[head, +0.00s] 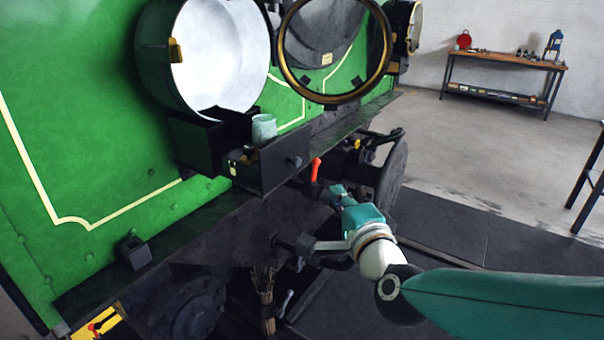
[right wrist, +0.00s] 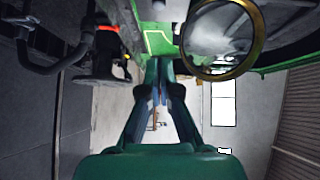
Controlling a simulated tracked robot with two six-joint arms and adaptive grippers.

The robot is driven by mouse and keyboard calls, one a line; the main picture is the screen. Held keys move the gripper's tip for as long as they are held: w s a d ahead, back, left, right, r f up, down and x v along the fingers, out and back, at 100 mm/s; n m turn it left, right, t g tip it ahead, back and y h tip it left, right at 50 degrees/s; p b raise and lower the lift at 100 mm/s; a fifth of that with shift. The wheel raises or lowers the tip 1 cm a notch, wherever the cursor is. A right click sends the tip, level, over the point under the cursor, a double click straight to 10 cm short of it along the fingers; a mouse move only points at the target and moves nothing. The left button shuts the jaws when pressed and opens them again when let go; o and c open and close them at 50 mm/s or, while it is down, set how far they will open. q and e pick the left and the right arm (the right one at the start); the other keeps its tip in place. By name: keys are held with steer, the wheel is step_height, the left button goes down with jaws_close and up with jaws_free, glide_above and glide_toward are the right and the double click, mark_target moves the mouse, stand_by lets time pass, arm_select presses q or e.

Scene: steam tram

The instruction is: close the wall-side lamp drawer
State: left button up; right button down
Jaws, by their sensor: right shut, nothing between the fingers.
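A dark lamp drawer (head: 283,170) with a round knob (head: 295,162) stands pulled out below a large round lamp (head: 222,60) on the green tram front. A pale glass cup (head: 263,129) stands in the drawer, with small things beside it that are too small to name. My right gripper (head: 337,191) is shut and empty, right of the drawer front, a little lower and apart from the knob in the picture. Its closed fingers also show in the right wrist view (right wrist: 161,70). I cannot tell the drawer in the right wrist view. My left gripper is out of view.
The lamp's brass-rimmed door (head: 385,62) hangs open above and right of the drawer; it also shows in the right wrist view (right wrist: 253,62). A dark ledge (head: 205,215) and an orange-red handle (head: 316,169) are close by. A workbench (head: 500,66) stands far off across open floor.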

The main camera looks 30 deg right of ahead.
steer(key=w+a+p+x, duration=0.1)
steer(key=a+p+x, duration=0.1)
steer(key=x, duration=1)
steer(key=shift+w+a+p, duration=0.2)
steer(key=shift+w+p, duration=0.05)
steer(key=shift+p, duration=0.5)
